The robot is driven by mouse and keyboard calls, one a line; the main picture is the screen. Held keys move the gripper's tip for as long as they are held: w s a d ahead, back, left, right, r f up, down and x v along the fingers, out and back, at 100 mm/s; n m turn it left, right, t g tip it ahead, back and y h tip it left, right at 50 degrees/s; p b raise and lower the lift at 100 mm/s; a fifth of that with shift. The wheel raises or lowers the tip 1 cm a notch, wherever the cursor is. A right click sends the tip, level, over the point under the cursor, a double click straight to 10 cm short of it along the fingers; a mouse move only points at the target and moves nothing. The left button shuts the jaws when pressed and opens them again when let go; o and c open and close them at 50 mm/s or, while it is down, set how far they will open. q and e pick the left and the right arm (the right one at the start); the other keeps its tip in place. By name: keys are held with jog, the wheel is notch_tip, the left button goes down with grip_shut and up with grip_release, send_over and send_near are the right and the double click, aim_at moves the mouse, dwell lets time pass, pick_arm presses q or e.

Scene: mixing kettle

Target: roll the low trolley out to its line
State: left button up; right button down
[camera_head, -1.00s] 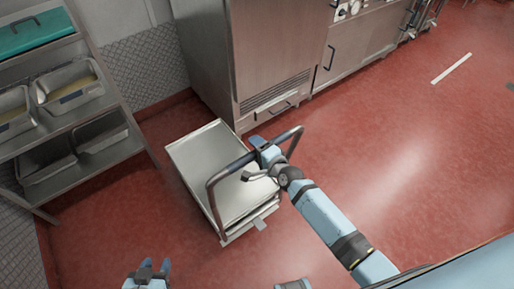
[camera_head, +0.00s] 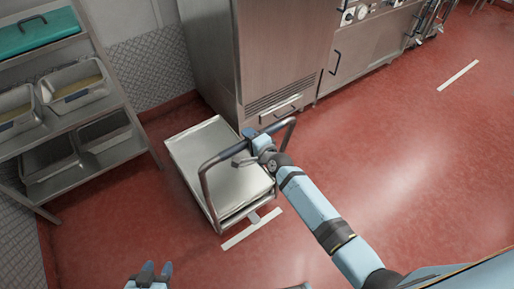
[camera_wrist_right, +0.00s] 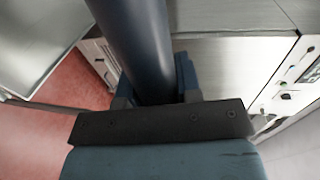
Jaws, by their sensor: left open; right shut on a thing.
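The low trolley (camera_head: 213,143) is a flat steel platform with a grey tubular push handle (camera_head: 204,190). It stands beside the tall steel cabinet. My right gripper (camera_head: 252,140) is shut on the top bar of the handle. In the right wrist view the dark handle tube (camera_wrist_right: 132,40) runs between the fingers (camera_wrist_right: 155,95). A white floor line (camera_head: 238,237) lies just in front of the trolley's near edge, with a small pale tab between them. My left gripper (camera_head: 152,270) is open and empty at the bottom edge of the head view.
A steel shelf rack (camera_head: 100,172) with pans and a teal box (camera_head: 35,32) stands at the left. The tall steel cabinet (camera_head: 275,60) is close behind the trolley. A second white line (camera_head: 458,75) lies far right. The red floor (camera_head: 380,160) is clear to the right.

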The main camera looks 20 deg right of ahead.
jog(key=shift+s, duration=0.2)
jog(key=c, duration=0.8)
grip_release()
jog(key=shift+w+f, duration=0.1)
jog(key=v, duration=1.4)
jog(key=shift+w, duration=0.1)
